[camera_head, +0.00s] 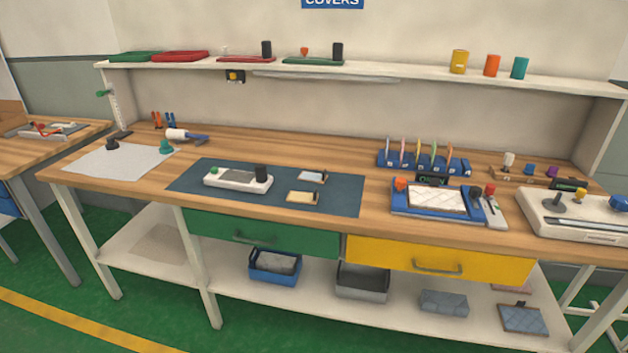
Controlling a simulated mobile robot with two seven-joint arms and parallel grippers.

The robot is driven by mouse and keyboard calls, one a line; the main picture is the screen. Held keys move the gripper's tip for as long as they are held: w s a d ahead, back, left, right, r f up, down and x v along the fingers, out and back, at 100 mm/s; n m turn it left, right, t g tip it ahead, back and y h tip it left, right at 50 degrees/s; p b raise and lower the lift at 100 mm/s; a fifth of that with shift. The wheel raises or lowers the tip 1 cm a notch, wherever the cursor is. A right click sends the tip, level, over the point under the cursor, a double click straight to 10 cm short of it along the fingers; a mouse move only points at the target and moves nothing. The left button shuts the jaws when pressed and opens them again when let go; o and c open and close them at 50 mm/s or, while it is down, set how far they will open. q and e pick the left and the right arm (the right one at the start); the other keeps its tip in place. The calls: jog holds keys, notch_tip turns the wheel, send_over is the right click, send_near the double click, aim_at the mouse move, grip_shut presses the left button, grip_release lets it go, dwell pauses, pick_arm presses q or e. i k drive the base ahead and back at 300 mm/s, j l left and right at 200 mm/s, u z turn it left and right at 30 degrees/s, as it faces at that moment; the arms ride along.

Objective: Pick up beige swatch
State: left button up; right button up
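A beige swatch (303,197) with a dark edge lies on the dark blue mat (345,198) on the workbench. A pale grey-blue swatch (313,176) lies just behind it on the same mat. Neither of my grippers shows in the head view, and nothing covers the beige swatch.
A white device (232,179) with a black knob stands on the mat, left of the swatches. A blue tray with a quilted white pad (437,198) stands to the right. A blue rack (420,163) is behind it. Bare wood (375,190) lies between mat and tray.

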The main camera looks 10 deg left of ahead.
aim_at(308, 198)
jog(key=i+l+u, duration=0.2)
jog(key=i+l, duration=0.6)
jog(key=i, duration=0.2)
